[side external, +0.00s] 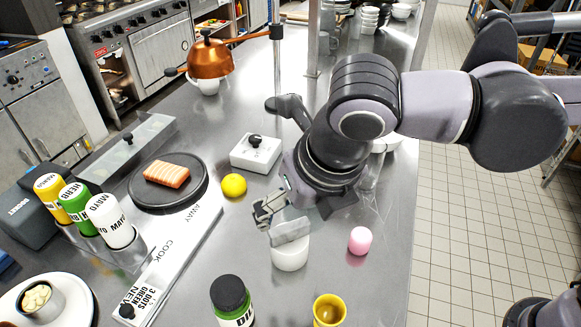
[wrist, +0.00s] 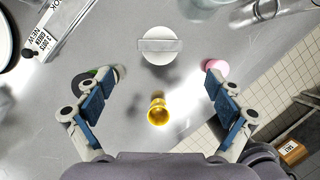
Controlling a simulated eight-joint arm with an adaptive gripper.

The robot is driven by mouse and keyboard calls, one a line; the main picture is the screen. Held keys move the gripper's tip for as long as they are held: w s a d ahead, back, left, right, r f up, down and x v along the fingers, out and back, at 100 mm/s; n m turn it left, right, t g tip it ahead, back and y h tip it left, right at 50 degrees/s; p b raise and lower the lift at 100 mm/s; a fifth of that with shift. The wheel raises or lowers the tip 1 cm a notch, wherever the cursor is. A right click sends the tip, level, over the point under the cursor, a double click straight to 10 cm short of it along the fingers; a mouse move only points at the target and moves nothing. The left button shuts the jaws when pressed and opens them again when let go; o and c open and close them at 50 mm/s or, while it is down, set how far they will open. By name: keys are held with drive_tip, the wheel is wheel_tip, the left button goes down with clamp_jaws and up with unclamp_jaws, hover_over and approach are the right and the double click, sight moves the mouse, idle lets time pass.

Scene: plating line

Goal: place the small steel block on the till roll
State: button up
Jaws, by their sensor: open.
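The till roll (side external: 290,257) is a short white cylinder standing upright on the steel counter; in the wrist view its round top (wrist: 160,60) shows above centre. The small steel block (side external: 290,232), a flat grey bar, lies across the top of the till roll. In the wrist view the block (wrist: 158,45) spans the roll's top, with its left end reaching about the rim. My gripper (wrist: 160,74) is open and empty, its blue-padded fingers wide apart. In the side view my gripper (side external: 285,212) is just above and behind the block, partly hiding the counter behind it.
A yellow ball (side external: 233,185), a white lidded box (side external: 255,153) and a dark plate (side external: 140,190) with salmon stand behind and left.

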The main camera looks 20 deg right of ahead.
drive_tip(key=w+d+m, duration=0.3)
drive_tip(key=d+m, duration=1.3)
drive_tip(key=d, duration=0.1)
drive_tip(key=s+d+f+m+t, duration=0.1)
drive_tip(key=s+d+f+m, duration=0.1)
drive_tip(key=d+m, duration=0.5)
drive_tip(key=s+d+f+m+t, duration=0.1)
drive_tip(key=d+f+m, duration=0.4)
drive_tip(key=m, duration=0.8)
drive_tip(key=s+d, duration=0.1)
drive_tip(key=d, duration=0.2)
drive_tip(key=shift+t, duration=0.3)
